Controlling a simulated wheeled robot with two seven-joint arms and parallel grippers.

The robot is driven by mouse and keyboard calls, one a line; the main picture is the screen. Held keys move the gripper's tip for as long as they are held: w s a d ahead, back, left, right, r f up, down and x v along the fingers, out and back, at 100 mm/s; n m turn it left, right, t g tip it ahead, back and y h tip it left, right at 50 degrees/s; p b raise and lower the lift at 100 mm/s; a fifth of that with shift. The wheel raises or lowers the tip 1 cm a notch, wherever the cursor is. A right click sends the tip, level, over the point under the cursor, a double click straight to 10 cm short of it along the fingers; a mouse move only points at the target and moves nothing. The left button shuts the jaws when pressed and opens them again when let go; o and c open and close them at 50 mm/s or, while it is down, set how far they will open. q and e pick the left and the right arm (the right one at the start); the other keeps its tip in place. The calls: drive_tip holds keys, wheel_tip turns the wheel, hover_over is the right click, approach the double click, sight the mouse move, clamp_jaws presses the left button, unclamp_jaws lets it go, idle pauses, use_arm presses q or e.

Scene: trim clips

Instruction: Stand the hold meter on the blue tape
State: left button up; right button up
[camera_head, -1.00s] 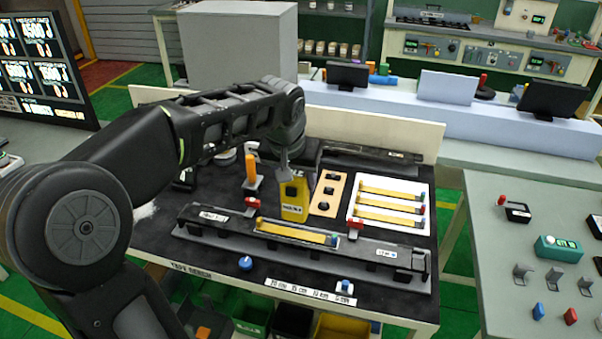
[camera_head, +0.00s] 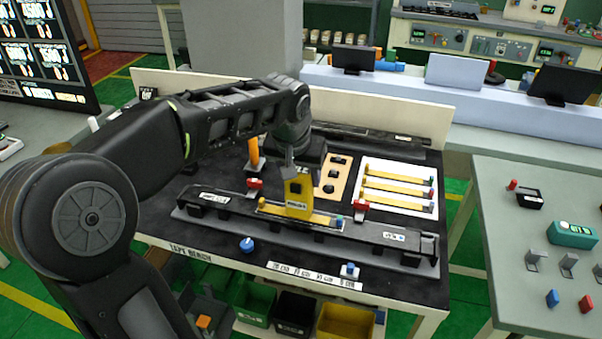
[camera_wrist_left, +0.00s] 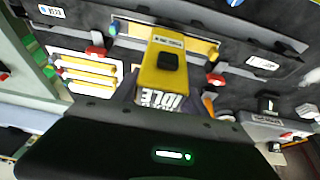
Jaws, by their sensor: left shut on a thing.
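The hold meter (camera_head: 299,204) is a yellow block with a dark button and an "IDLE" display, which shows in the wrist view (camera_wrist_left: 162,76). My left gripper (camera_head: 293,172) is shut on its upper end and holds it upright over the long black rail (camera_head: 385,234). A yellow tape strip with a blue end (camera_head: 325,219) lies along the rail, and the meter's lower end overlaps its middle. I cannot tell whether the meter touches the strip. The strip also shows in the wrist view (camera_wrist_left: 198,46). My right gripper is not in view.
Red clips (camera_head: 254,184) (camera_head: 361,207) sit near the strip's ends. A white panel (camera_head: 400,209) with yellow strips and a tan plate (camera_head: 331,188) lie behind the rail. An orange-handled tool (camera_head: 253,155) stands behind left. A blue knob (camera_head: 247,244) is in front.

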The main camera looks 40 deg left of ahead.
use_arm(q)
drive_tip(key=shift+f, duration=0.3)
idle(0.5)
drive_tip(key=o, duration=1.3)
drive_tip(key=shift+r, duration=0.1)
drive_tip(key=b+v, duration=0.1)
drive_tip(key=v, duration=0.6)
drive_tip(key=shift+s+d+r, duration=0.1)
drive_tip(key=shift+s+r, duration=0.1)
drive_tip(key=shift+r, duration=0.1)
